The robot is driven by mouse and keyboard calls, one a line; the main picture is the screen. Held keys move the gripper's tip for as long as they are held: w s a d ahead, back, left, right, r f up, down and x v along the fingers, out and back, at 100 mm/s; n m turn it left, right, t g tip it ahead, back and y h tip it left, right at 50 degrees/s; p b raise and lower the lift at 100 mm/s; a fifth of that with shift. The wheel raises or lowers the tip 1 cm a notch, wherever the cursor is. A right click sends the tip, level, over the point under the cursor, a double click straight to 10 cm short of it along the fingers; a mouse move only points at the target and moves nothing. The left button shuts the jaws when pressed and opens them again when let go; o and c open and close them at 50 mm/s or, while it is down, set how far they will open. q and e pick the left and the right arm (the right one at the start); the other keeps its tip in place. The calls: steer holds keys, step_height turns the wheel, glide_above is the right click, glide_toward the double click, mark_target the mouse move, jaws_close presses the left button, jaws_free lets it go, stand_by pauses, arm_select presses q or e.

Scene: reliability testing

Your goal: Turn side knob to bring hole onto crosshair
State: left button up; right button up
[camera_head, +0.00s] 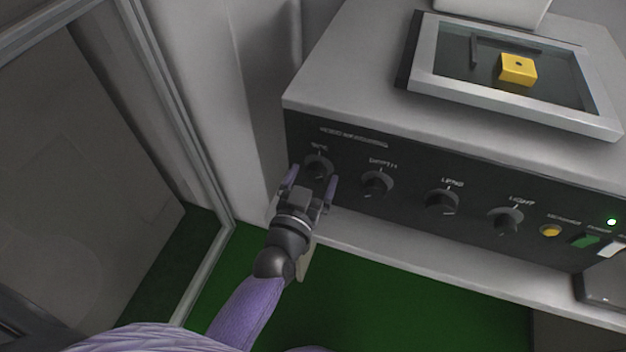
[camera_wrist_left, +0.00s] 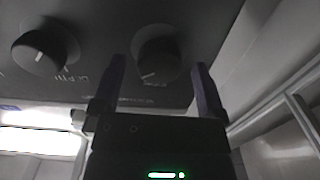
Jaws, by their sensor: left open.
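The side knob (camera_head: 319,166), a dark round knob with a pale pointer line, is the leftmost on the black panel. My left gripper (camera_head: 311,179) is open in front of it, with one finger on each side. In the left wrist view the side knob (camera_wrist_left: 157,52) shows between the two spread fingers (camera_wrist_left: 158,65); whether they touch it I cannot tell. A yellow block (camera_head: 518,70) with a small dark hole (camera_head: 518,63) shows in the framed window on top. A dark bar (camera_head: 474,50) is left of the block. I cannot make out a crosshair. My right gripper is not in view.
A grey ledge (camera_head: 420,262) runs below the panel. A metal-framed pane stands at left.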

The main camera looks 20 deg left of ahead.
arm_select(q)
steer(key=shift+w, duration=0.15)
jaws_close()
stand_by(0.4)
steer(key=shift+r+n+p, duration=0.1)
steer(key=shift+n+p, duration=0.3)
steer(key=shift+n, duration=0.7)
steer(key=n, duration=0.2)
steer(key=shift+n+p, duration=0.3)
steer(key=shift+n, duration=0.1)
steer(key=n, duration=0.3)
steer(key=shift+n, duration=1.6)
